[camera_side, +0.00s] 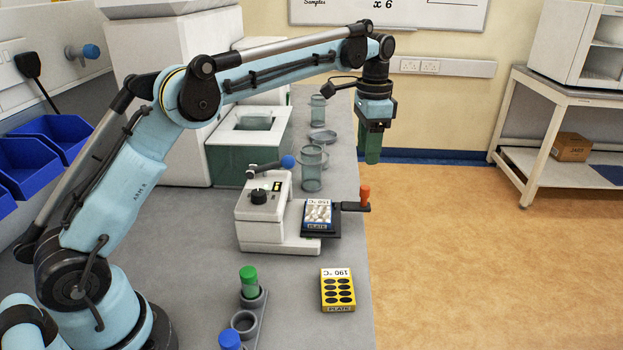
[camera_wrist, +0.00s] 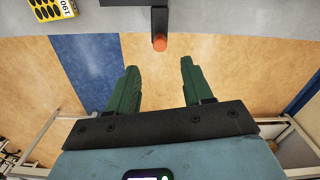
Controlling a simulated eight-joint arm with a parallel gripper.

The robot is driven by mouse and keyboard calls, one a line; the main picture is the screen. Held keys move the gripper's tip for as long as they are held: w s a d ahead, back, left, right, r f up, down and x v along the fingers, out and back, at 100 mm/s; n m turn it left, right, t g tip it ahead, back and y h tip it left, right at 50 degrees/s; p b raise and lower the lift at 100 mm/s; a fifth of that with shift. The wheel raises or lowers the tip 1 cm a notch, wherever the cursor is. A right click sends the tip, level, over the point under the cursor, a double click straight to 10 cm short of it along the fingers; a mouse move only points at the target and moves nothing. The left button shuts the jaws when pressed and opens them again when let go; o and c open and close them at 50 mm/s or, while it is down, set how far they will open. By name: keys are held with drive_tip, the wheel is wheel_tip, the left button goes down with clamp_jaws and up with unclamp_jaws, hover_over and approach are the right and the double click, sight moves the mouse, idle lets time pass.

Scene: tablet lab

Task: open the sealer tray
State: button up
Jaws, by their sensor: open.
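The white sealer (camera_side: 264,212) stands on the bench with a black knob on top and a blue-ended lever. Its dark tray (camera_side: 335,222) sticks out at the right and bears a plate (camera_side: 317,214) of white tablets marked 150 °C. The tray's handle has an upright orange knob (camera_side: 366,195), which also shows at the top of the wrist view (camera_wrist: 159,42). My gripper (camera_side: 373,158) has green fingers pointing down. It is above and beyond the knob, apart from it. In the wrist view its fingers (camera_wrist: 159,75) are spread and empty, with floor between them.
A yellow plate (camera_side: 338,290) marked 190 °C lies in front of the sealer, left of the bench edge. A holder (camera_side: 250,318) carries green- and blue-capped vials. Clear jars (camera_side: 312,168) stand behind the sealer. Right of the bench is open floor.

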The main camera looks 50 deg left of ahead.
drive_tip(key=shift+r, duration=1.2)
drive_tip(key=s+r+n+t, duration=0.4)
drive_tip(key=s, duration=0.8)
drive_tip(key=s+f+n+t, duration=0.2)
drive_tip(key=s+f+t, duration=0.1)
drive_tip(key=s+f, duration=0.6)
drive_tip(key=s, duration=0.3)
drive_tip(key=shift+s+a+f+n, duration=0.15)
drive_tip(key=shift+s+f+n, duration=0.05)
drive_tip(key=shift+s+n, duration=0.2)
